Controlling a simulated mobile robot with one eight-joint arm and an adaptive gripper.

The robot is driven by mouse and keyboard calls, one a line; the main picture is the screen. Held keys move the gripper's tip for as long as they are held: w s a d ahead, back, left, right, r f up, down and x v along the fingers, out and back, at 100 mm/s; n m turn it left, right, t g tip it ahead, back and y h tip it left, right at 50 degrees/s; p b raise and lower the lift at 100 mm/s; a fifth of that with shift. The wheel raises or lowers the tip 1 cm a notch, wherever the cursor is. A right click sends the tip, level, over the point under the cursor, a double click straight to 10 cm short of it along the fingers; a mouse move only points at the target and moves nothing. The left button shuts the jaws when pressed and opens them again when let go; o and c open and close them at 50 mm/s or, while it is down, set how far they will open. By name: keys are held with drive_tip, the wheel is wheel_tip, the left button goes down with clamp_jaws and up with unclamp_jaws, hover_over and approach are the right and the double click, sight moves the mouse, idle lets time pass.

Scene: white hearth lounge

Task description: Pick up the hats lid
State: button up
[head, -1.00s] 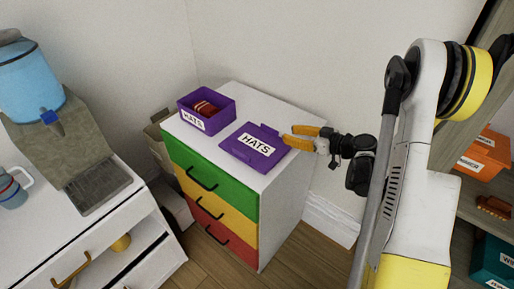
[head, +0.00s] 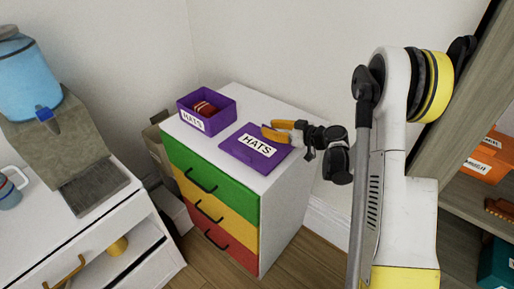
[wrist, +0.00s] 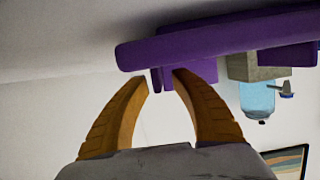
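The hats lid (head: 238,151) is a flat purple lid with a white HATS label. It lies on the white top of a drawer chest in the head view. My gripper (head: 268,133) reaches in from the right over the lid's far edge, its orange fingers apart. In the wrist view, where the room appears upside down, the purple lid (wrist: 210,45) crosses the top. The open fingers (wrist: 161,80) point at its edge, with a small purple tab between or just beyond the tips. I cannot tell whether they touch it.
A purple HATS bin (head: 223,108) with red contents stands left of the lid. The chest (head: 228,187) has green, yellow and red drawers. A water dispenser (head: 30,85) stands on a white cabinet at left. Shelves with an orange bin (head: 487,157) are at right.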

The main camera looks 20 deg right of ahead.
clamp_jaws()
drive_tip(key=shift+r, duration=0.1)
